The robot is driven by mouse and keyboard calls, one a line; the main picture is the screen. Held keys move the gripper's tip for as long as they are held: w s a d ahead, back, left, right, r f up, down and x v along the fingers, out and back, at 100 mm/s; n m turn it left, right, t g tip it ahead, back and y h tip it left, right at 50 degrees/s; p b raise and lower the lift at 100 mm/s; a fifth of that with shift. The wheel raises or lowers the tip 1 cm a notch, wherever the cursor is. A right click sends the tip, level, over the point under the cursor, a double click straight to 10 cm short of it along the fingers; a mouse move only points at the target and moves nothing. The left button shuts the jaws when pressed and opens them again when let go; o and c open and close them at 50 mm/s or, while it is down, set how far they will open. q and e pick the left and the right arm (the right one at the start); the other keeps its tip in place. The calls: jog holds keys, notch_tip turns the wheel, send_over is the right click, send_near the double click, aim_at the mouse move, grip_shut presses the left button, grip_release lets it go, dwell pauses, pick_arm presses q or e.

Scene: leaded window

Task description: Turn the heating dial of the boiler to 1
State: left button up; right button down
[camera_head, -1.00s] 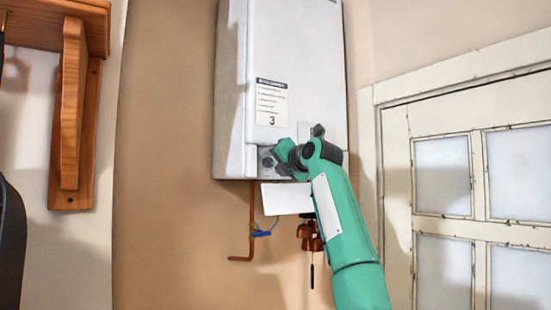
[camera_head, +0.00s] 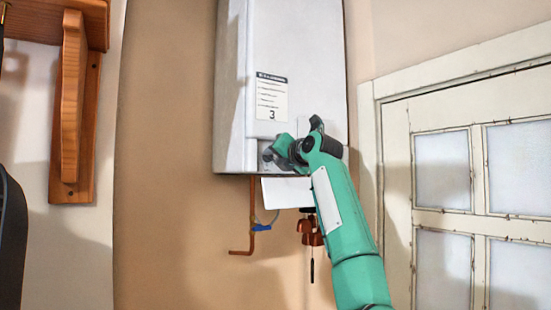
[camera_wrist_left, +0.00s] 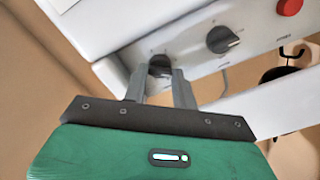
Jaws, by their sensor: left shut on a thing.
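The white boiler (camera_head: 300,70) hangs on the tan wall, with its control strip at the lower edge. My left gripper (camera_head: 270,154) is at the left part of that strip. In the left wrist view its two grey fingers (camera_wrist_left: 160,78) are shut on a dark dial (camera_wrist_left: 160,62), one finger on each side. A second dark dial (camera_wrist_left: 222,38) with a light pointer mark sits to the right, untouched. The markings around both dials are too small to read, and the held dial's pointer cannot be made out. My right gripper is not in view.
A red button (camera_wrist_left: 290,6) sits right of the dials. A label marked 3 (camera_head: 271,97) is on the boiler's front. Below hang a white panel (camera_head: 287,191), a copper pipe (camera_head: 252,215) with a blue valve (camera_head: 262,228), and a reddish-brown object (camera_head: 310,230). A paned door (camera_head: 455,170) stands right.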

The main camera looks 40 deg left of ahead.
pick_arm(q)
jog(key=n, duration=0.3)
jog(key=shift+n, duration=0.3)
jog(key=n, duration=0.4)
jog(key=shift+b, duration=0.35)
jog(key=n, duration=0.4)
jog(key=shift+n, duration=2.4)
jog(key=o, duration=1)
jog(key=shift+c, duration=0.2)
